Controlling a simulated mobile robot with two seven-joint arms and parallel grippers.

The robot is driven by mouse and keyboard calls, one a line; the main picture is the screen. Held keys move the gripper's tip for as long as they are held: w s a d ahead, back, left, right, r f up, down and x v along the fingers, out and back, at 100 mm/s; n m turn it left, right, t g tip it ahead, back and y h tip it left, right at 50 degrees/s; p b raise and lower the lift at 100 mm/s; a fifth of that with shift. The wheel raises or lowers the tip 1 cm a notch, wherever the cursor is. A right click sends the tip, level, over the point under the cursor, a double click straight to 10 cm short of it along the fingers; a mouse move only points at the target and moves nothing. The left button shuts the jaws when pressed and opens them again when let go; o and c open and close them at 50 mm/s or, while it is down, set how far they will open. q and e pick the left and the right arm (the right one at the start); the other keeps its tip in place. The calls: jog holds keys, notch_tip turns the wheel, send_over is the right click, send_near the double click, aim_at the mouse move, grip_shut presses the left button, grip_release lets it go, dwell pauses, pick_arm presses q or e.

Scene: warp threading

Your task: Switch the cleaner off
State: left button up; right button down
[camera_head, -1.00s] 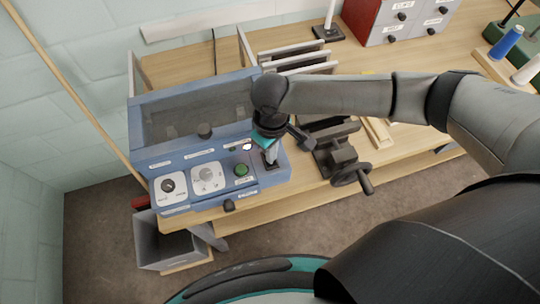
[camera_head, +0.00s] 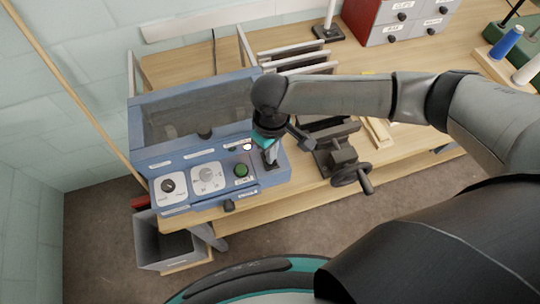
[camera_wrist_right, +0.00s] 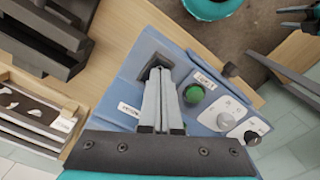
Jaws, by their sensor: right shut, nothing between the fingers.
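The cleaner (camera_head: 165,150) is a blue box with a dark-windowed lid, closed, at the left end of the bench. Its sloped front panel carries two dials, a green button (camera_head: 241,170) and a small white round lamp (camera_head: 247,147). My right gripper (camera_head: 271,163) is shut and empty, its tips down at a dark square switch (camera_wrist_right: 158,66) at the panel's right end. The fingers partly hide the switch, so its position cannot be told. The green button (camera_wrist_right: 193,95) is beside the fingers in the wrist view. What looks like my left gripper (camera_wrist_right: 300,18) is cut off at that view's edge.
A dark vise with a crank handle (camera_head: 350,174) stands just right of the cleaner. Upright frames (camera_head: 295,60) are behind it. A grey bin (camera_head: 160,240) stands on the floor below the panel. A red and grey drawer cabinet (camera_head: 400,20) is at the back.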

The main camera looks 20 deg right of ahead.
jog(key=shift+f+b, duration=0.45)
jog(key=shift+f, duration=0.55)
dwell(0.8)
jog(key=shift+r, duration=0.1)
notch_tip(320, 180, up, 5)
jog(key=p, duration=0.6)
jog(key=shift+r+p, duration=0.75)
jog(key=shift+r, duration=0.2)
jog(key=shift+a, duration=0.1)
